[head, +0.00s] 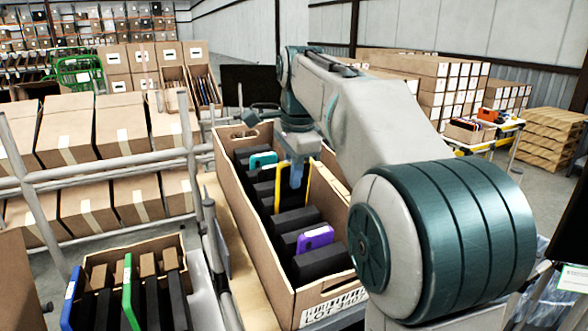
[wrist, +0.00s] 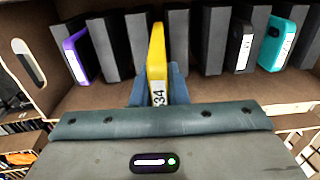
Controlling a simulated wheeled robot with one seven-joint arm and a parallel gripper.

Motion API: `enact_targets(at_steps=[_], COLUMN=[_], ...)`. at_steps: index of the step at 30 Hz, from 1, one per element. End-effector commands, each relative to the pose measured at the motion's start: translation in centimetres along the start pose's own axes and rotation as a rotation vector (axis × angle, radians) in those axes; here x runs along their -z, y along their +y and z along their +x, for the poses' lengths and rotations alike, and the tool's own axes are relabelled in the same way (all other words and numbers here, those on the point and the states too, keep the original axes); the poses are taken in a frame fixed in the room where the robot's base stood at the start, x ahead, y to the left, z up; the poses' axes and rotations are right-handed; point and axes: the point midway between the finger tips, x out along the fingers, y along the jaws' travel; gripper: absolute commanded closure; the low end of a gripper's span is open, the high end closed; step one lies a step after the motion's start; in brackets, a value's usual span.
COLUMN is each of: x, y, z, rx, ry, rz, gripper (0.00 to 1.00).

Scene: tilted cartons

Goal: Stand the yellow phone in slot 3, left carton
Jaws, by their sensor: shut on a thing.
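The yellow phone (head: 278,194) is upright between the fingers of my gripper (head: 296,180), over the middle of a long brown carton (head: 247,190). In the wrist view my gripper (wrist: 158,90) is shut on the yellow phone (wrist: 157,58), with a white label facing the camera. The phone lines up with a gap between dark dividers (wrist: 197,40); whether it touches the slot floor is hidden. A purple phone (head: 315,238) stands toward the near end of this carton, and a teal phone (head: 262,160) toward the far end. A black phone (wrist: 241,48) stands beside the teal one.
A smaller carton (head: 98,262) at lower left holds blue and green phones and dark dividers. Grey rails (head: 110,172) run along the left, with brown boxes behind. Stacked boxes (head: 425,85) and a yellow-edged table (head: 480,145) stand at right.

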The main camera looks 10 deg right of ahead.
Motion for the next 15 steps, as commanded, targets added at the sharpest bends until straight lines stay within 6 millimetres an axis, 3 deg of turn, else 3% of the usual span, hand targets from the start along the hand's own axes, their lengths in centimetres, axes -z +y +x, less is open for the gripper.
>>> enact_targets(at_steps=[15], x=[0.0], y=[0.0], z=[3.9], rx=[0.000], ry=[0.000], rz=[0.000], gripper=[1.00])
